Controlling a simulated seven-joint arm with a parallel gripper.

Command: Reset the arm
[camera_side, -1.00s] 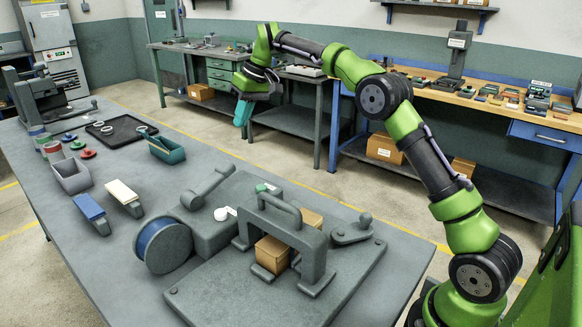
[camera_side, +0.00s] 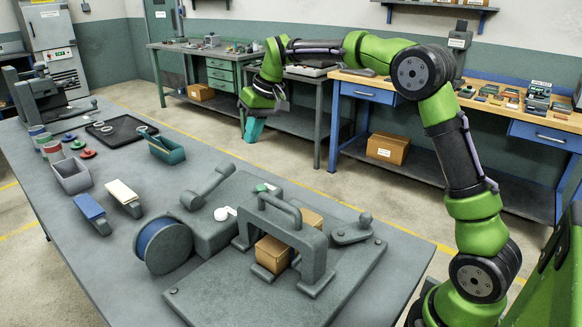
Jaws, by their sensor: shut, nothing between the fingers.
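My arm is green and black and reaches in from the right in the side view. My gripper (camera_side: 254,130) has teal fingers that point down. The fingers are shut with nothing between them. It hangs in the air, apart from everything on the workbench. In the picture it shows above the grey machine, against the floor and the benches behind.
The grey workbench (camera_side: 88,262) carries a grey machine with an arched handle (camera_side: 290,212), a tan block (camera_side: 272,254) and a blue-faced wheel (camera_side: 164,246). A teal bin (camera_side: 166,148), a black tray (camera_side: 122,131) and a grey bin (camera_side: 72,176) stand farther left.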

